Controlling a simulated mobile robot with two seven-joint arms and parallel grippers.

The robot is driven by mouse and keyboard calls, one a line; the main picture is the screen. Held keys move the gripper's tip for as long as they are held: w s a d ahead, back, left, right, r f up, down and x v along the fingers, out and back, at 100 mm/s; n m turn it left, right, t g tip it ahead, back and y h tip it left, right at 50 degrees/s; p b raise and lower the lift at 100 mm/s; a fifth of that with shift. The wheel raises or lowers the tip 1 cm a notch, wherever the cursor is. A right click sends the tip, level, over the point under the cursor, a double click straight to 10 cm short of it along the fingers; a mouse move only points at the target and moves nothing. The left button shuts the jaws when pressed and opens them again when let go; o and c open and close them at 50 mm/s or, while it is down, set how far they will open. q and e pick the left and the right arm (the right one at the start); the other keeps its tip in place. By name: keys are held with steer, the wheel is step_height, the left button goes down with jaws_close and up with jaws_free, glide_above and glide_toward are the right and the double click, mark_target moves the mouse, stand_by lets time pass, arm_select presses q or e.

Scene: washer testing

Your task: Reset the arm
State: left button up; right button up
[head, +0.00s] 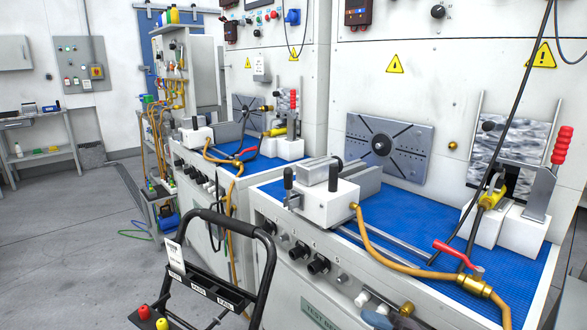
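Neither of my grippers shows in the head view, and I cannot see either of my arms, so their pose is hidden. The near test bench (380,216) has a blue mat top. On it stand a white clamp block (322,206) with black knobs and, at the right, a clamp with a red handle (562,146). A brass valve (474,285) with a red lever and an orange hose lies at the bench's front right.
A black-framed trolley (262,275) with a curved handle stands close in front of the bench. A second bench (262,163) with similar fittings is behind it. Dark cables hang at the right. Open grey floor (65,240) lies at the left.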

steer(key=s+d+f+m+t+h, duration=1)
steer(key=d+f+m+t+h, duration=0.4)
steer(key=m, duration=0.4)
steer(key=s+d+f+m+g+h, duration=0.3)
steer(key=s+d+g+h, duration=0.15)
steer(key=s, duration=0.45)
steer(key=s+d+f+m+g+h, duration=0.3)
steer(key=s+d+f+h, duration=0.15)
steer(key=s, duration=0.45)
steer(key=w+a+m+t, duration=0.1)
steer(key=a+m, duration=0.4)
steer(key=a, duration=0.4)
arm_select(q)
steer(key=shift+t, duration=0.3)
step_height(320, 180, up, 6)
steer(key=p, duration=0.7)
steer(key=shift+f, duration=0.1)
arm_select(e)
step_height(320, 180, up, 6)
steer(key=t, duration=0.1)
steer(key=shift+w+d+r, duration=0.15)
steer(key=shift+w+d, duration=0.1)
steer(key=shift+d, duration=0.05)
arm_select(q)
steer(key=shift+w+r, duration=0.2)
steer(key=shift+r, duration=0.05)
